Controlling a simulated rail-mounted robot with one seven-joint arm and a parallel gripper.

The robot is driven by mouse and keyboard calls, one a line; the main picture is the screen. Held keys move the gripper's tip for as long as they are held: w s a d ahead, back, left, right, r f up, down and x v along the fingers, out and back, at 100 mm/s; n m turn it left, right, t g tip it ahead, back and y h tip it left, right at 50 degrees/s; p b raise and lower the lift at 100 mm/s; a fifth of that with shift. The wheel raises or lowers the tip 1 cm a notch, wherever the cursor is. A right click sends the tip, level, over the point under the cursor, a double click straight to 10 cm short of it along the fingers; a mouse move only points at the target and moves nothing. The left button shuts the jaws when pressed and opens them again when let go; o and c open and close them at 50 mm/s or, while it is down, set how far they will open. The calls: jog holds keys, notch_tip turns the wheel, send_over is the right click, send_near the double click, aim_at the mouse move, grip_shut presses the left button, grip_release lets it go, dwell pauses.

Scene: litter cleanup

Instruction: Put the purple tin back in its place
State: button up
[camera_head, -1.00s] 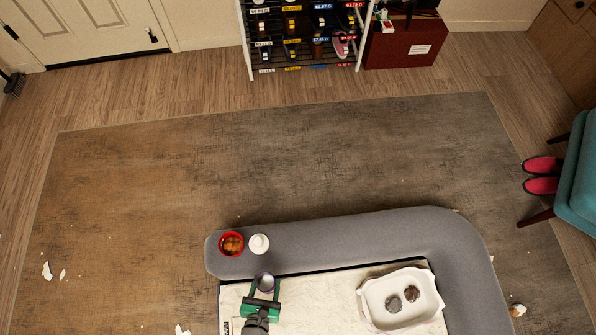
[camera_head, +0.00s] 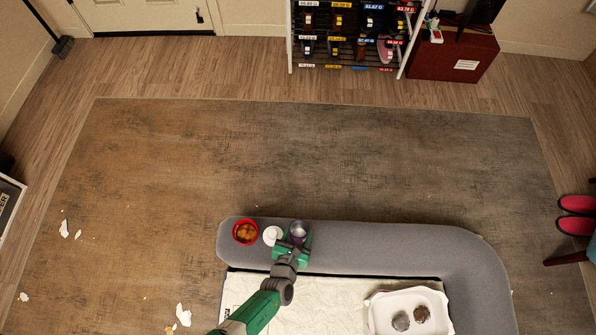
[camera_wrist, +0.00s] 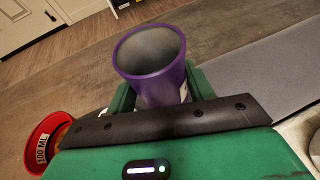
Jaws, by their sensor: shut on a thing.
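The purple tin (camera_head: 299,229) is an open cylinder with a grey inside. It is at the grey padded rim (camera_head: 380,246) of the pet bed, to the right of a white round container (camera_head: 272,235). In the wrist view the tin (camera_wrist: 152,55) stands between the fingers, its mouth facing up and slightly toward the camera. My gripper (camera_head: 294,245) is shut on it. I cannot tell whether the tin's base touches the rim, as my gripper hides it.
A red bowl (camera_head: 245,232) with brown contents stands left of the white container, and shows in the wrist view (camera_wrist: 42,145). A white tray (camera_head: 440,297) with two round lumps lies on the cushion (camera_head: 330,285). White scraps (camera_head: 183,315) litter the floor.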

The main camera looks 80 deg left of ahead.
aim_at(296, 243)
notch_tip(296, 243, down, 3)
jog(key=shift+w+a+f+b, duration=0.1)
jog(key=shift+a+f+b, duration=0.1)
jog(key=shift+b, duration=0.5)
jog(key=shift+d, duration=0.2)
jog(key=o, duration=1.3)
jog(key=p+v, duration=0.5)
jog(key=v, duration=0.7)
